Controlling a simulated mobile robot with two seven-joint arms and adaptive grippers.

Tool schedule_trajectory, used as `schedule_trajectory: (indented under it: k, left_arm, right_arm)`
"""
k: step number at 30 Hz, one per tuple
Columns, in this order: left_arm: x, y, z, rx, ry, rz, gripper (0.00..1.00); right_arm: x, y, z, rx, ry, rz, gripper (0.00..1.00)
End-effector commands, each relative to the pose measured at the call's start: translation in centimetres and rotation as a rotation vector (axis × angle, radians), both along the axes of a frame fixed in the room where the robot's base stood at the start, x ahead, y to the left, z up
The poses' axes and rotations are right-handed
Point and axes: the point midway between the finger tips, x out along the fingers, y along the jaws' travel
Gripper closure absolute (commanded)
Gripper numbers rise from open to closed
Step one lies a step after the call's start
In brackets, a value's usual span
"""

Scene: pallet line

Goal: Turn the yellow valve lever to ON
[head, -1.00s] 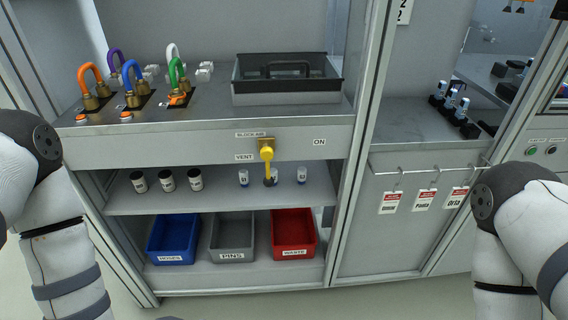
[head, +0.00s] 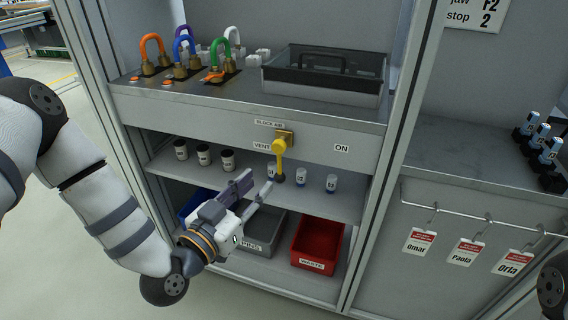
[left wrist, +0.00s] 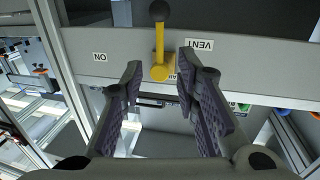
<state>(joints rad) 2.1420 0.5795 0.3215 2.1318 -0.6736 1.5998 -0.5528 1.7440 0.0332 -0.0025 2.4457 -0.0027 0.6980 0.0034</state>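The yellow valve lever (head: 280,157) hangs straight down from its brass mount on the grey panel, with a black knob at its lower end. The VENT label (head: 262,147) is left of it and the ON label (head: 341,148) is to the right. My left gripper (head: 255,186) is open and empty, below and left of the lever, in front of the lower shelf. In the left wrist view, which is upside down, the lever (left wrist: 159,42) shows beyond and between the spread fingers (left wrist: 159,70), apart from them. My right gripper is out of view.
Small jars (head: 203,155) and vials (head: 331,183) stand on the shelf around the lever's height. A grey bin and a red bin (head: 318,245) sit below. Padlocks (head: 185,55) and a black tray (head: 325,85) are on top. A cabinet post (head: 400,130) rises to the right.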

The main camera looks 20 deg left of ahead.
Motion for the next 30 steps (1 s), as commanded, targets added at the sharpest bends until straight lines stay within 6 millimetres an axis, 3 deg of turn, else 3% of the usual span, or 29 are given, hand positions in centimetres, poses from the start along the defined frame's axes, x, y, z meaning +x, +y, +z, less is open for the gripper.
schedule_trajectory:
  k: [6, 12, 22, 23, 27, 30]
  left_arm:
    - [5.5, -1.3, -0.2, 0.0, 0.001, 0.0, 0.71]
    - [8.9, -2.1, -0.2, 0.0, 0.003, 0.0, 0.71]
    - [9.7, -2.3, -0.1, 0.0, 0.004, 0.0, 0.71]
    - [9.7, -2.3, -0.1, 0.0, 0.004, 0.0, 0.74]
    - [9.7, -2.3, -0.1, 0.0, 0.004, 0.0, 1.0]
    - [9.7, -2.3, -0.1, 0.0, 0.004, 0.0, 1.0]
  right_arm:
    - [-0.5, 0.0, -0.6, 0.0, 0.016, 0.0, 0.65]
    - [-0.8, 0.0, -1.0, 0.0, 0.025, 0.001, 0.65]
    - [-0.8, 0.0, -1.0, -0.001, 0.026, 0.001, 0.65]
    - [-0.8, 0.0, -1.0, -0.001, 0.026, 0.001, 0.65]
    - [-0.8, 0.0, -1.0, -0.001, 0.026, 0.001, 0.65]
    - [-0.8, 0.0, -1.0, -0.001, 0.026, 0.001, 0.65]
